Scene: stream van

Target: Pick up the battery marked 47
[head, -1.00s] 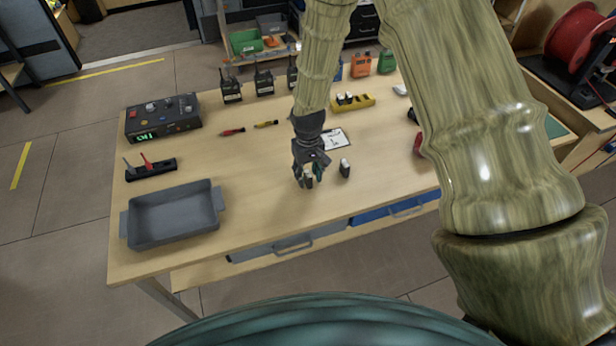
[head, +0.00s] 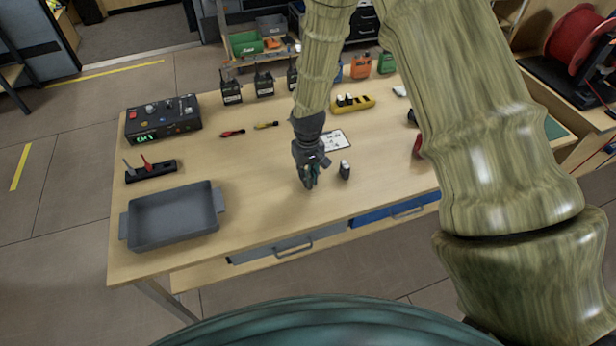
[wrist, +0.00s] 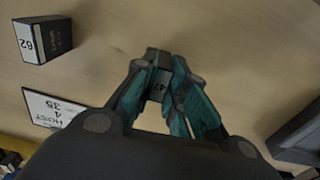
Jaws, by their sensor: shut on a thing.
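I cannot tell whether the held battery touches the table.
A card (wrist: 54,110) lies near the batteries. A yellow holder (head: 362,103) with batteries stands behind. A grey tray (head: 172,240) is at the front left, with a black stand (head: 165,174) and control box (head: 175,127) behind it. Table (head: 255,205) between tray and gripper is clear.

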